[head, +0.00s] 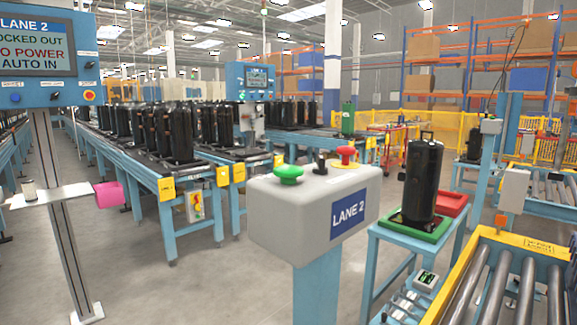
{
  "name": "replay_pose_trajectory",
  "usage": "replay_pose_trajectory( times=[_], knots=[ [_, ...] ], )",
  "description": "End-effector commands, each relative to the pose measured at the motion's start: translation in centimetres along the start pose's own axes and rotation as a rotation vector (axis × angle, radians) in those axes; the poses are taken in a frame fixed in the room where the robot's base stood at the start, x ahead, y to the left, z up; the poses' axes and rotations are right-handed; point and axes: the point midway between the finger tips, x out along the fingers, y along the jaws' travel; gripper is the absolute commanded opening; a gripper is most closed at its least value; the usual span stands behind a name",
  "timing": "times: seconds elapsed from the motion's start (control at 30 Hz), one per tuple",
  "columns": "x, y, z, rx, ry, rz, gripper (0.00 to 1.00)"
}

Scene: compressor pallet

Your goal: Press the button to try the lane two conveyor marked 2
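A grey control box (314,207) labelled "LANE 2" stands on a blue post (318,285) in the centre foreground. On its top are a green mushroom button (289,174), a small black switch (321,163) and a red mushroom button (345,153) on a yellow ring. At upper left, a blue panel (88,60) headed "LANE 2" has a screen (35,50); its readable text includes "OCKED OUT", "O POWER" and "AUTO IN", cut off at the left edge. My gripper is not in view.
A black cylinder (420,180) stands in a green tray (410,228) on a blue stand, beside a red tray (452,203). A roller conveyor (520,290) fills the lower right. Conveyors with black cylinders (180,130) lie behind. A pink object (109,195) is at left. Floor (190,290) is clear between.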

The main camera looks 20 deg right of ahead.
Motion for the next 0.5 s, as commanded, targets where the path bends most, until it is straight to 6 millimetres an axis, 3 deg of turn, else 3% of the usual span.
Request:
replay_pose_trajectory(
  times=[0.2, 0.5],
  knots=[
    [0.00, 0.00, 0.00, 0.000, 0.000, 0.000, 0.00],
    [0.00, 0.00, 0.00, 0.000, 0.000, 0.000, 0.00]
  ],
)
